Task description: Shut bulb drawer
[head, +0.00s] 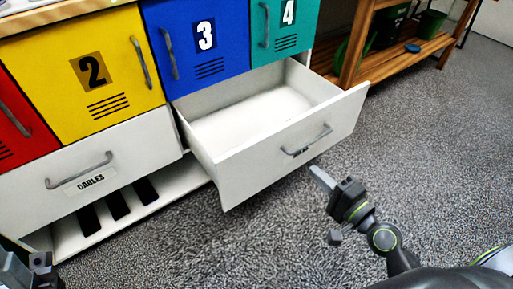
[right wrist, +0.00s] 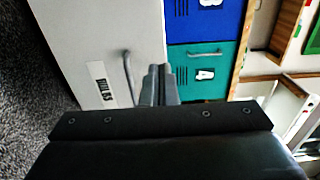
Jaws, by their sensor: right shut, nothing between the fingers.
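The bulb drawer (head: 285,150) is pulled well out of the white cabinet, below the blue and teal doors, and its visible inside looks empty. Its front has a grey handle (head: 307,142) and a label. In the right wrist view the drawer front (right wrist: 85,35), the label (right wrist: 103,84) and the handle (right wrist: 128,76) lie left of the fingers. My right gripper (head: 319,175) is shut and empty, in front of the drawer front and below its handle, seemingly apart from it. My left gripper (head: 32,272) shows only partly at the bottom left corner; its fingertips are hidden.
A shut drawer labelled CABLES (head: 125,150) is at the left, above an open shelf (head: 150,205) with dark slots. Numbered doors, yellow (head: 120,55), blue (head: 225,60) and teal (head: 290,45), are shut above. A wooden rack (head: 390,68) stands at the right. Grey carpet is clear in front.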

